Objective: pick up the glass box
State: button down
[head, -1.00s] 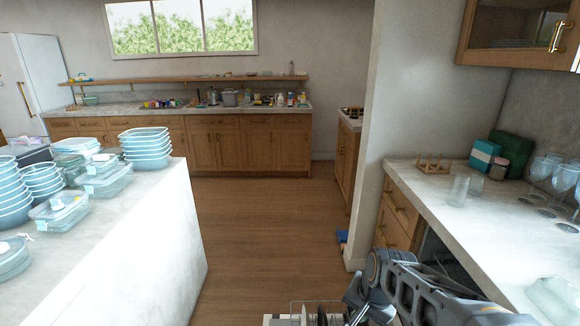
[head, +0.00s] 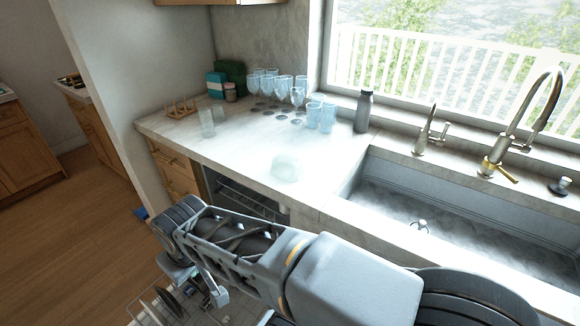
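A small pale see-through glass piece (head: 286,167) sits on the light stone counter (head: 240,150), left of the sink. It may be the glass box, but its exact shape is hard to tell. My arm crosses the bottom of the head view, below and in front of the counter. What looks like my gripper (head: 213,290) hangs low at the lower left, beside a wire rack, well apart from the glass piece. Its fingertips are too small and cluttered to show whether it is open or shut.
Two clear tumblers (head: 207,124), several wine glasses (head: 275,85), blue-tinted glasses (head: 321,117) and a dark bottle (head: 363,112) stand toward the back. A wire dish rack (head: 150,308) is low at left. A deep sink (head: 430,210) is at right.

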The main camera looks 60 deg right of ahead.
aim_at(289, 168)
jog(key=k, duration=0.4)
jog(key=z, duration=0.85)
jog(key=i, duration=0.25)
jog(key=z, duration=0.6)
